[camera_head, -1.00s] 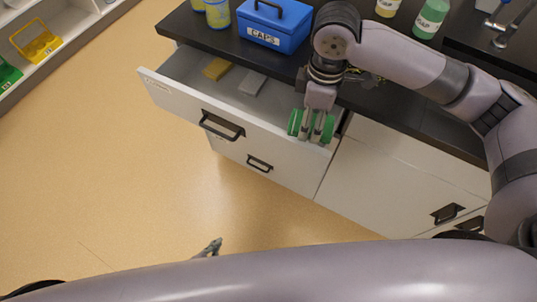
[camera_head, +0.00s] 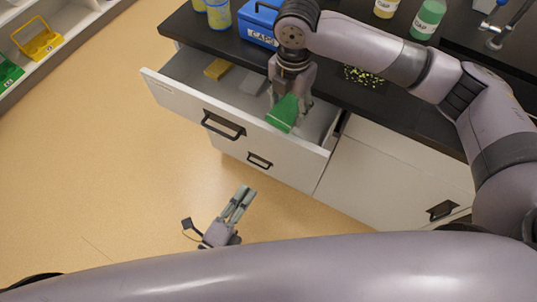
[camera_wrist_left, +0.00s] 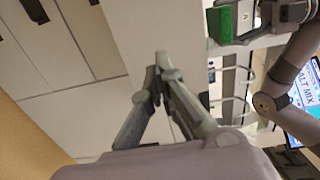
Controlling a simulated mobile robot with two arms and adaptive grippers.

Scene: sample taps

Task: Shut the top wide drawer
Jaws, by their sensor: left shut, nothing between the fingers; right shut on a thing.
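The top wide drawer (camera_head: 180,100) is pulled open, its interior exposed below the dark counter. Its black handle (camera_head: 223,125) is on the white front. A yellow block (camera_head: 217,68) and a grey block (camera_head: 252,83) lie inside. My right gripper (camera_head: 290,100) is over the drawer's right part, shut on a green object (camera_head: 283,114); this also shows in the left wrist view (camera_wrist_left: 221,24). My left gripper (camera_head: 246,192) is shut and empty, in front of the cabinet and apart from the drawer. Its fingertips meet in the left wrist view (camera_wrist_left: 162,62).
A second drawer with a black handle (camera_head: 259,161) is shut below. A blue CAPS box (camera_head: 258,22), bottles (camera_head: 428,18) and yellow speckles (camera_head: 363,76) are on the counter (camera_head: 345,92). Floor (camera_head: 90,180) to the left is clear.

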